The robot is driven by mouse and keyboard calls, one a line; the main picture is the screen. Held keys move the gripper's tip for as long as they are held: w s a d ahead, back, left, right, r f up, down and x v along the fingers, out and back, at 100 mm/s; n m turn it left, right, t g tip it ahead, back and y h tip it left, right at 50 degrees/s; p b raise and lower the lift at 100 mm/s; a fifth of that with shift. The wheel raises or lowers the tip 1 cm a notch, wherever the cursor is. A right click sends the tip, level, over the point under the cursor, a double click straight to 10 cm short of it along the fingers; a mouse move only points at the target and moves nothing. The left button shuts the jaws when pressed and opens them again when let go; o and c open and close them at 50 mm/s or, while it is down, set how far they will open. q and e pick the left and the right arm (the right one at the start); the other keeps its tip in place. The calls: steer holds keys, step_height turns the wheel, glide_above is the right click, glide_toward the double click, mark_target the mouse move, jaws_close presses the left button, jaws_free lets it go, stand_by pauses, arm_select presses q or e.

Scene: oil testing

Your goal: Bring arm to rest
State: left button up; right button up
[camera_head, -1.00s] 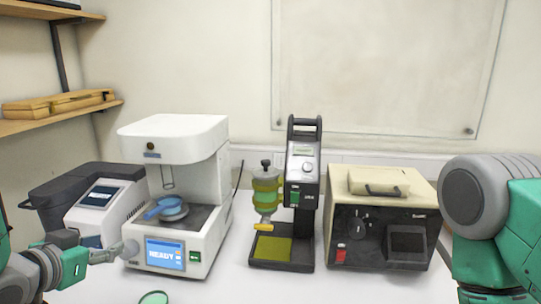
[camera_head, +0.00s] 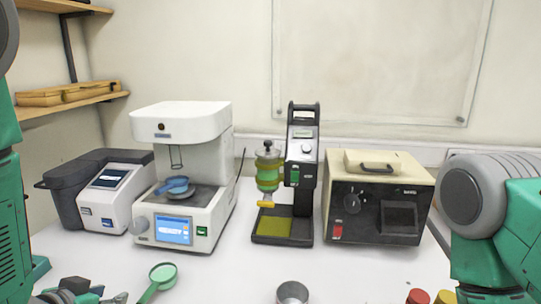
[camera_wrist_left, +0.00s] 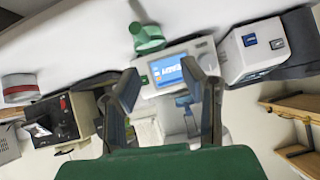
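My left gripper (camera_head: 100,295) is at the bottom left edge of the head view, low over the front of the white table and mostly cut off. In the left wrist view the left gripper (camera_wrist_left: 168,88) has its two dark fingers well apart, with nothing held between them. My left arm (camera_head: 12,190) runs down the left edge. My right arm (camera_head: 490,215) shows at the right edge; its gripper is out of frame.
A green ladle (camera_head: 163,274) and a metal cup (camera_head: 292,292) sit at the table front. Behind stand a white tester (camera_head: 180,122) holding a blue-handled dish (camera_head: 174,186), a grey-white device (camera_head: 108,193), a black stand (camera_head: 303,160) and a beige box (camera_head: 335,180). Red-capped jars (camera_head: 418,297) stand front right.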

arm_select(q)
steer(key=s+d+f+n+g+b, duration=0.1)
steer(key=s+f+g+b, duration=0.3)
steer(key=s+f, duration=0.8)
steer(key=s+d+f+g+b, duration=0.2)
steer(key=s+f+g+b, duration=0.2)
steer(key=s+f, duration=0.9)
step_height(320, 180, down, 6)
steer(key=shift+s+d+f+n+g+y+b, duration=0.15)
steer(key=shift+s+d+n+g+y+b, duration=0.2)
steer(key=shift+g, duration=0.55)
steer(key=shift+w+a, duration=0.1)
steer(key=shift+w, duration=0.15)
